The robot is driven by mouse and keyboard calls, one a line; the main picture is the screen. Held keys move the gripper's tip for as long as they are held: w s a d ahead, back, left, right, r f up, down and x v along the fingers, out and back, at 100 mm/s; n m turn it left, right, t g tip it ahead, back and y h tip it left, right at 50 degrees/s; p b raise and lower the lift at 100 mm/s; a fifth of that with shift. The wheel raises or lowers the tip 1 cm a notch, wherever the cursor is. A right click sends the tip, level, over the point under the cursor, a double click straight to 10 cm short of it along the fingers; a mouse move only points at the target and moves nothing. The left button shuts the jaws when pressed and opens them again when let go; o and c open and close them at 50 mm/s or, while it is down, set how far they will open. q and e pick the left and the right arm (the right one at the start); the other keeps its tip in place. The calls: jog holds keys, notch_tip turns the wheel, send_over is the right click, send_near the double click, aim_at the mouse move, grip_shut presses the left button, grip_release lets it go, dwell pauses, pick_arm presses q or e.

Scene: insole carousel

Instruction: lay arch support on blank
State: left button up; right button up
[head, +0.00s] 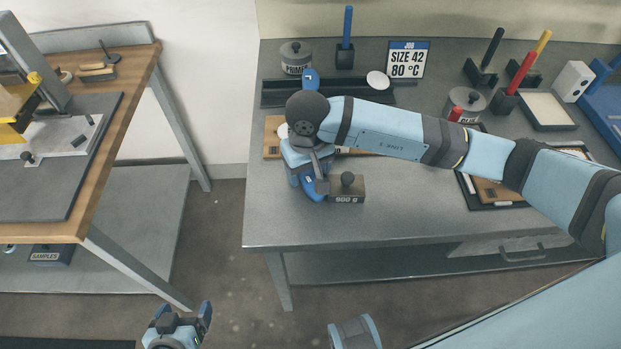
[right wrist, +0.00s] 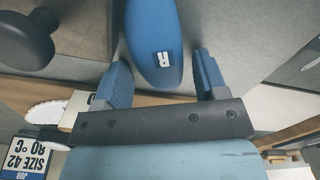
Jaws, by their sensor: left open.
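A blue insole-shaped piece marked R (right wrist: 165,55) lies between the fingers of my right gripper (right wrist: 163,80), with a visible gap on both sides. In the head view that gripper (head: 311,170) is low over the grey table, and the blue piece (head: 313,189) shows beneath it. Another blue piece with a label (head: 310,79) is at the black rack behind my arm. My left gripper (head: 182,316) is open and empty at the bottom, away from the table. I cannot pick out the arch support for certain; brown pieces (head: 495,191) lie in a dark tray partly behind my arm.
A 900 g weight (head: 346,189) stands close beside the right gripper. A wooden board (head: 271,137) is partly hidden behind it. A primer tin (head: 295,58), a job card (head: 407,59) and tool holders line the table's back. The table's front left (head: 275,215) is clear.

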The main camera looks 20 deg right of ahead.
aim_at(308, 173)
jog(key=c, duration=0.7)
pick_arm(q)
jog(key=shift+a+r, duration=0.1)
jog(key=shift+r, duration=0.05)
pick_arm(e)
jog(key=shift+c, duration=0.3)
pick_arm(q)
jog(key=shift+a, duration=0.1)
pick_arm(e)
jog(key=shift+r, duration=0.1)
notch_tip(308, 173, up, 19)
jog(key=w+d+f+m, duration=0.1)
jog(key=w+d+f, duration=0.8)
jog(key=d+f, duration=0.1)
pick_arm(q)
notch_tip(308, 173, up, 14)
jog(key=a+p, duration=0.1)
jog(key=p, duration=1.6)
jog(key=shift+s+m+t, duration=0.3)
jog(key=shift+s+m, duration=0.1)
pick_arm(e)
jog(key=s+r, duration=1)
jog(key=r, duration=0.3)
jog(key=shift+s, duration=0.15)
